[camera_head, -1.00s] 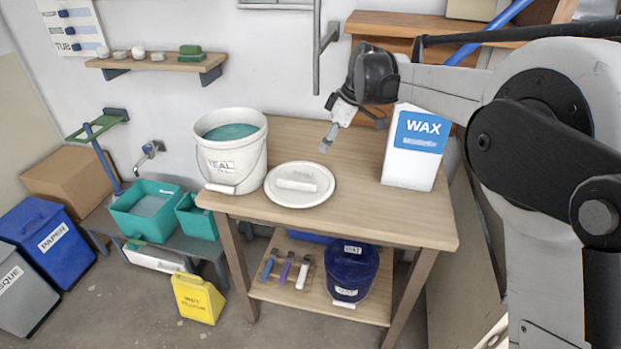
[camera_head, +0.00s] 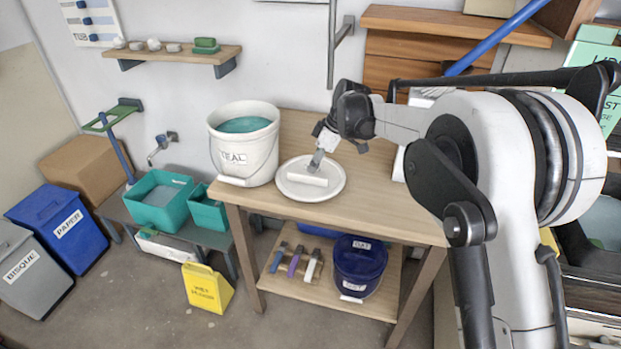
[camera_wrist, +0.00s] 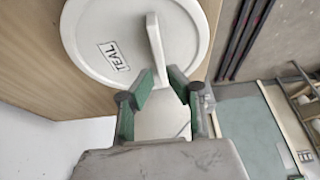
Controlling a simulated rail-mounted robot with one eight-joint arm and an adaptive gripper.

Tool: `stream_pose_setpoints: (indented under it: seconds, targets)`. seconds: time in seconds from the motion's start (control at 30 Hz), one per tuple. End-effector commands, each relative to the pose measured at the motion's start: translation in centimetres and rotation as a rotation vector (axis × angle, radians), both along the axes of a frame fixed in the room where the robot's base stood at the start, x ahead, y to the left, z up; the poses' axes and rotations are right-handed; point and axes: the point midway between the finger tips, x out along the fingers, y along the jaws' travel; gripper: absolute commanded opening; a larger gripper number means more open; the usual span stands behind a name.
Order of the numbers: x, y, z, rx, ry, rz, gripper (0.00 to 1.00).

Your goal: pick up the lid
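The lid (camera_head: 293,194) is a round white disc with a raised bar handle (camera_head: 305,179). My gripper (camera_head: 316,168) is at the handle, pointing down. In the wrist view my gripper (camera_wrist: 160,75) has its fingers apart, with the handle's near end between the tips. I see no clear grip on it.
A white WAX box (camera_head: 399,166) stands to the right, mostly hidden behind my arm. The bucket stands close to the lid's left. A dark blue lidded bucket (camera_head: 359,262) and several coloured-handled tools (camera_head: 295,262) are on the lower shelf. The table's front right is clear.

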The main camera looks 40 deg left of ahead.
Motion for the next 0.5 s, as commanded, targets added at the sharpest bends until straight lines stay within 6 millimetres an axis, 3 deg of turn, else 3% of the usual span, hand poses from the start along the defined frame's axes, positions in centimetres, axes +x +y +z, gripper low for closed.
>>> stream_pose_setpoints:
  seconds: [0.3, 0.5]
  targets:
    - [-0.5, 1.3, -3.7, 0.0, 0.0, 0.0, 0.15]
    - [-0.7, 1.6, -4.6, 0.0, -0.001, -0.001, 0.15]
